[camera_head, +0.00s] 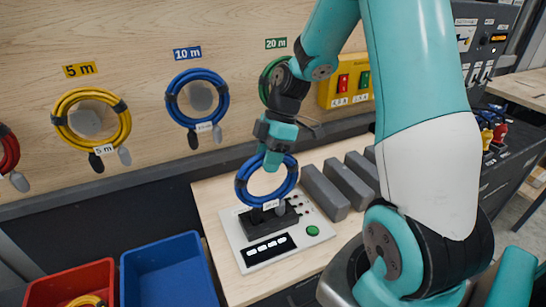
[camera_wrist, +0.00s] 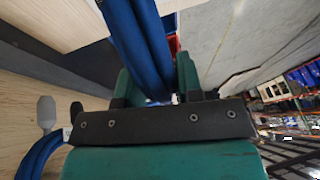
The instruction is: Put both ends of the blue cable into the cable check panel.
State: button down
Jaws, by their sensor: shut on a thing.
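My gripper (camera_head: 272,160) is shut on the top of a coiled blue cable (camera_head: 241,186), which hangs upright below it with a small white tag. In the wrist view the blue strands (camera_wrist: 146,45) run between the teal fingers (camera_wrist: 157,85). The coil hangs right over the cable check panel (camera_head: 238,237), a light plate with a dark raised block, a display strip and a green button. A grey cable end shows at the coil's bottom, close to the dark block. I cannot tell whether it sits in a socket. The other end is not clearly seen.
Another blue coil (camera_head: 170,103) hangs on the wall under the 10 m sign, a yellow coil (camera_head: 57,122) under 5 m. Grey blocks (camera_head: 325,192) lie right of the panel. A blue tote (camera_head: 128,276) and a red tote (camera_head: 45,290) stand at lower left.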

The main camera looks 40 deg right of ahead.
jog(key=shift+f+b, duration=0.65)
jog(key=shift+f, duration=0.15)
dwell(0.4)
jog(key=c, duration=0.7)
grip_release()
jog(key=v, duration=1.7)
jog(key=shift+r+p, duration=0.25)
jog(key=shift+p, duration=0.05)
jog(key=s+a+m, duration=0.2)
jog(key=s+a, duration=0.1)
jog(key=a, duration=0.6)
jog(key=s+a+m, duration=0.1)
jog(key=s+a, duration=0.1)
jog(key=a, duration=0.7)
jog(key=s+a+f+m, duration=0.4)
jog(key=s+a, duration=0.4)
jog(key=s, duration=0.4)
jog(key=shift+s+a+t+h+b, duration=0.15)
jog(key=shift+a+t+h+b, duration=0.25)
